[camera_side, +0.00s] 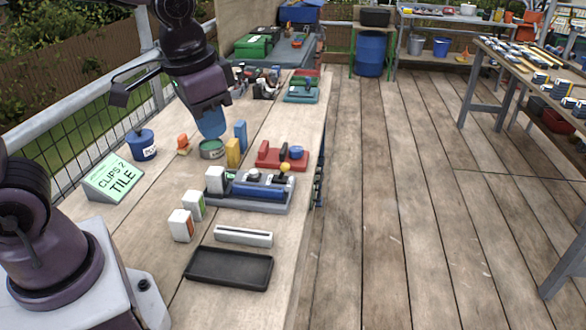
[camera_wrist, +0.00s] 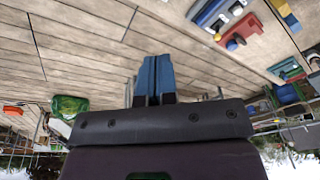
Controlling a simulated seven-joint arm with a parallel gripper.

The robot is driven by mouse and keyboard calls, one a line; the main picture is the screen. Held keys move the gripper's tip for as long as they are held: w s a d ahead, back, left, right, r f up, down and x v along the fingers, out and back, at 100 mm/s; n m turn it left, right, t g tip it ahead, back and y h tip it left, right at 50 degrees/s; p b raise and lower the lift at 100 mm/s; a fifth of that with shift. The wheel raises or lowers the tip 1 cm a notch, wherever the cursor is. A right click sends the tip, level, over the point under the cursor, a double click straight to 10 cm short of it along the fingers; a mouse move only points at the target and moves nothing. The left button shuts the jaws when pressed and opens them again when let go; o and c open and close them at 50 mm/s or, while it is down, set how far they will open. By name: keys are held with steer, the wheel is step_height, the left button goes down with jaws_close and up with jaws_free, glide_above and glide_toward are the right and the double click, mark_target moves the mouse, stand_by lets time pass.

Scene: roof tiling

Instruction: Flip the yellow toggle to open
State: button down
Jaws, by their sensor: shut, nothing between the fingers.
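A grey fixture (camera_side: 268,202) lies on the bench in the side view. It carries a long blue bar (camera_side: 262,190), a white block (camera_side: 215,179) and a small yellow knob (camera_side: 285,168) at its far right, which looks like the yellow toggle. Which way the toggle is set is too small to tell. My gripper (camera_side: 212,136) points down behind and left of the fixture, close over a green tin (camera_side: 212,149) and apart from the toggle. In the wrist view its blue fingers (camera_wrist: 153,78) are together and empty. The fixture's blue bar (camera_wrist: 208,12) shows at that view's top right.
A red fixture (camera_side: 268,158) stands just behind the grey one. Yellow (camera_side: 233,153) and blue (camera_side: 240,135) blocks stand right beside my gripper. White boxes (camera_side: 181,226), a light bar (camera_side: 243,235) and a black tray (camera_side: 228,268) lie in front. A sign (camera_side: 113,178) stands at left.

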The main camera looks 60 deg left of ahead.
mark_target(283, 173)
steer(key=w+a+f+m+g+y, duration=0.1)
steer(key=w+a+f+m+y, duration=0.1)
steer(key=w+f, duration=0.6)
steer(key=w+a+f+m+g+y, duration=0.1)
steer(key=w+f, duration=0.7)
steer(key=w, duration=0.8)
steer(key=shift+a+f+m+g+y, duration=0.4)
steer(key=shift+a+y, duration=0.25)
steer(key=shift+y, duration=0.25)
steer(key=x, duration=1)
steer(key=shift+f, duration=0.15)
steer(key=a, duration=0.2)
steer(key=shift+w+a+r, duration=0.1)
steer(key=shift+a+r, duration=0.2)
steer(key=shift+r, duration=0.05)
steer(key=shift+a+r, duration=0.15)
steer(key=shift+a, duration=0.5)
